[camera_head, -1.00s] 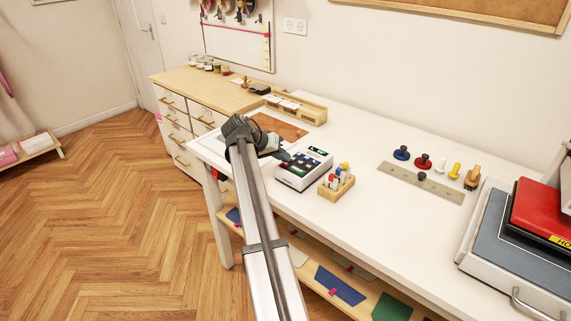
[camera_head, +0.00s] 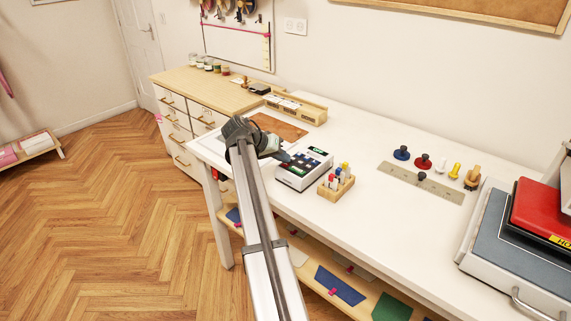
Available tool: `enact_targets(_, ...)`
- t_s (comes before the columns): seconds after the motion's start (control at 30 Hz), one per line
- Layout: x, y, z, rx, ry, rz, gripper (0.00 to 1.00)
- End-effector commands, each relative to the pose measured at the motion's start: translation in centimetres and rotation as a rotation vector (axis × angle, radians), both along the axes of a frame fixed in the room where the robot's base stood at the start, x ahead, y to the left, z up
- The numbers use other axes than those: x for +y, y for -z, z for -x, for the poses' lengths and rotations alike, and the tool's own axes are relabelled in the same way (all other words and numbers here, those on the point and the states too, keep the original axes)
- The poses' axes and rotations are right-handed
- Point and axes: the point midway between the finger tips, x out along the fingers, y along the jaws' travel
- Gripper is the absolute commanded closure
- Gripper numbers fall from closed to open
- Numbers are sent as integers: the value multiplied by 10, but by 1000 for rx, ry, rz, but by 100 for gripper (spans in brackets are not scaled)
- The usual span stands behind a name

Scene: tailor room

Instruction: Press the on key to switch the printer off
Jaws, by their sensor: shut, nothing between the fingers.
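The printer (camera_head: 318,157) is a small white and grey machine with a dark panel of green and pale keys, on the white table (camera_head: 360,215). The on key is too small to tell apart from the other keys. My gripper (camera_head: 286,156) is shut and empty, at the left edge of the printer's key panel. Its dark fingertips point right toward the keys; I cannot tell whether they touch one. My arm hides part of the table left of the printer.
A wooden block with markers (camera_head: 337,183) stands just right of the printer. A brown board (camera_head: 279,127) lies behind it. A ruler (camera_head: 420,182) and several colored stamps lie farther right. A heat press with a red top (camera_head: 540,208) stands at the far right.

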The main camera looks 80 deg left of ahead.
Motion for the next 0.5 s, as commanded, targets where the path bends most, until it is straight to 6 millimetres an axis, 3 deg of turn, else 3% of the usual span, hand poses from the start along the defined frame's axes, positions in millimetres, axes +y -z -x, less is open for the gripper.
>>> enact_targets(0.5,0,-14,0,0,0,0,100)
